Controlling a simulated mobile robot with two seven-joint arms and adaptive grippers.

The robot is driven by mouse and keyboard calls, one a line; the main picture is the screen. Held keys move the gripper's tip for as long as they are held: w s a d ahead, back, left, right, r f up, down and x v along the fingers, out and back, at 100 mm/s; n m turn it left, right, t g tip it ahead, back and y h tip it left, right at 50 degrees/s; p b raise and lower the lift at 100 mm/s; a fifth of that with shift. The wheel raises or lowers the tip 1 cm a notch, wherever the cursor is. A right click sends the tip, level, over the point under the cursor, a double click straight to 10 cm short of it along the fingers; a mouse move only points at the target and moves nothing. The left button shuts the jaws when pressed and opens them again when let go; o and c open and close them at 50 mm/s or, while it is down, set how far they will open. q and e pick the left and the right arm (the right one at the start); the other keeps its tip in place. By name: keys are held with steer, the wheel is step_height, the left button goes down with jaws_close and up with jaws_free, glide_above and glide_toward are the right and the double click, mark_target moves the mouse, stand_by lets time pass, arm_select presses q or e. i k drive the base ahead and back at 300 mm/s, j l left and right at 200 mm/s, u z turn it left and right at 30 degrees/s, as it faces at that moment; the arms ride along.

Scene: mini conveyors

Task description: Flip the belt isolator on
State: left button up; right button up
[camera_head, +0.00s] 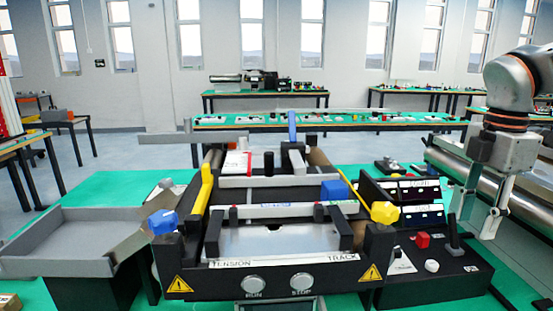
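The mini conveyor's control box (425,282) sits at the front right on the green table. The lettering there is too small to read, so I cannot tell for certain which control is the belt isolator. My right gripper (474,226) hangs fingers-down just right of the black lever, with its two fingers apart and nothing seen between them. Contact with the lever is not clear. My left gripper is not in view.
The conveyor frame (290,270) fills the middle, with a blue knob (163,222), a yellow knob (384,212) and RUN and STOP buttons. A grey tray (60,240) is at left. Metal rollers (520,200) lie behind my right gripper. Other benches stand behind.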

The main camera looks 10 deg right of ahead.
mark_target(452, 219)
steer(key=k, duration=1.1)
